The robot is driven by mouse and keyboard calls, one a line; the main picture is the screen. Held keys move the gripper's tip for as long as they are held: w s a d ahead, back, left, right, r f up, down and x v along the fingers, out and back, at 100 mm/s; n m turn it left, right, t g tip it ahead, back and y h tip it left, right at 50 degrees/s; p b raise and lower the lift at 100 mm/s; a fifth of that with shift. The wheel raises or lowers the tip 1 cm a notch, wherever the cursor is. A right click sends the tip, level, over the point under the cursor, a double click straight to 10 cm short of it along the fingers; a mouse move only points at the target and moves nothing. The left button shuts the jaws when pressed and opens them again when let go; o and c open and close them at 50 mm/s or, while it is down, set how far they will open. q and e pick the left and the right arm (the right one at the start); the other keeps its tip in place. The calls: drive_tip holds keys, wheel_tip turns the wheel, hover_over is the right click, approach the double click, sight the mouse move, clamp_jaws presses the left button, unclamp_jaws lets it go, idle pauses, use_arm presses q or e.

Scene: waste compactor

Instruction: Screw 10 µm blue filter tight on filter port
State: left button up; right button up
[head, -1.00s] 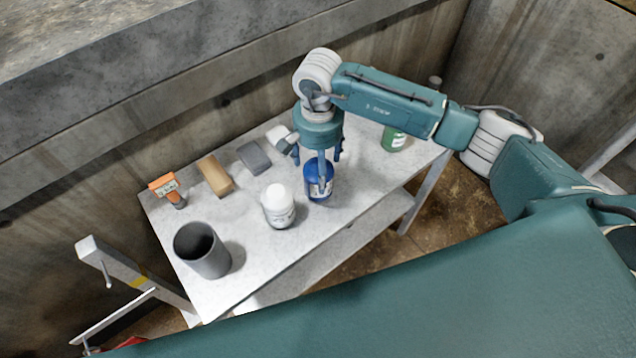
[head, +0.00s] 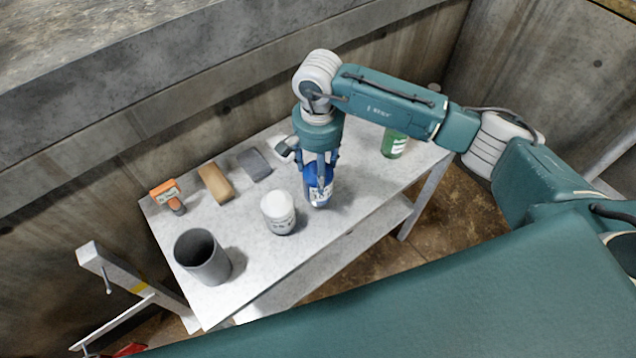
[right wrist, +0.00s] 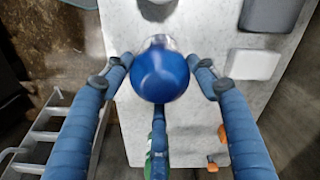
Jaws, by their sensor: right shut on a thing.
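In the right wrist view the filter's rounded blue top (right wrist: 160,72) sits between the fingers of the right gripper (right wrist: 160,80). The fingers hide part of its sides in the head view. Whether its base touches the table is hard to tell. The filter port is not visible. My left gripper is not in view.
A grey cup (head: 203,258), an orange tool (head: 166,195), a tan block (head: 215,183), a grey block (head: 254,165) and a green bottle (head: 394,143) stand apart. A concrete wall (head: 130,150) runs behind.

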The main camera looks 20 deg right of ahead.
drive_tip(key=shift+r+p, duration=0.55)
drive_tip(key=shift+r, duration=1.3)
